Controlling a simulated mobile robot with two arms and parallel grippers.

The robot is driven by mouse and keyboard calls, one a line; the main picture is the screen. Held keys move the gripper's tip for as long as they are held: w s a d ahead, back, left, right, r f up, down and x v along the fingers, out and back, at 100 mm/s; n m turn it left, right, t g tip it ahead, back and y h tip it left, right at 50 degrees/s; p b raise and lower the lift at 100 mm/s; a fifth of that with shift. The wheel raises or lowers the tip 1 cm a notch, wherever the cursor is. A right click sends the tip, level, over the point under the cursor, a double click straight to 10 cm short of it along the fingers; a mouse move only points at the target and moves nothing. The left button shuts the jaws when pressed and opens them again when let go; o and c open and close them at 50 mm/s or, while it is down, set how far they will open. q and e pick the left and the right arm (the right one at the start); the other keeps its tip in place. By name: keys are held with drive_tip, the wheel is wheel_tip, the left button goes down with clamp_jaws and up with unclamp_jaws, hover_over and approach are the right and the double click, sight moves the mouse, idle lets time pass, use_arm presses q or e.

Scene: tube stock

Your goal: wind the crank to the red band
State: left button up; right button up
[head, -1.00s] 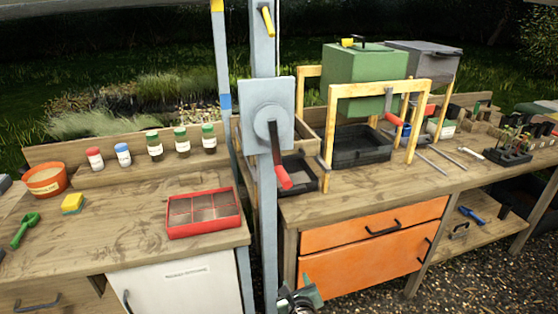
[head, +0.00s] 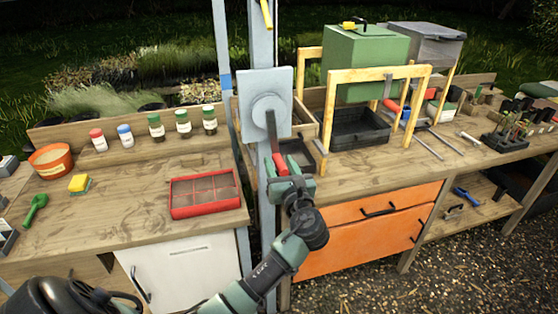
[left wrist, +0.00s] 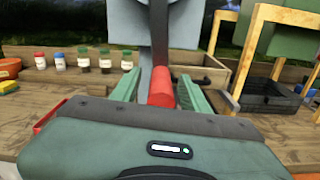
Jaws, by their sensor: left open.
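The crank is on a grey plate (head: 284,88) on the grey upright post. Its dark arm (head: 271,128) hangs down, slightly to the right, and ends in a red grip (head: 279,163). My left gripper (head: 286,178) is at the red grip, open. In the left wrist view, the red grip (left wrist: 161,86) stands between the two green fingers (left wrist: 160,92), with a gap on each side. I see no red band on the posts. My right gripper is not in view.
A red sectioned tray (head: 205,209) sits on the left bench, close to the post. Several capped jars (head: 183,124) stand behind it. On the right bench, a wooden frame (head: 380,73) stands by a black tray (head: 350,141) and a green box (head: 365,62).

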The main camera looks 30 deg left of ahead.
use_arm(q)
drive_tip(key=shift+w+a, duration=0.2)
clamp_jaws()
idle(1.4)
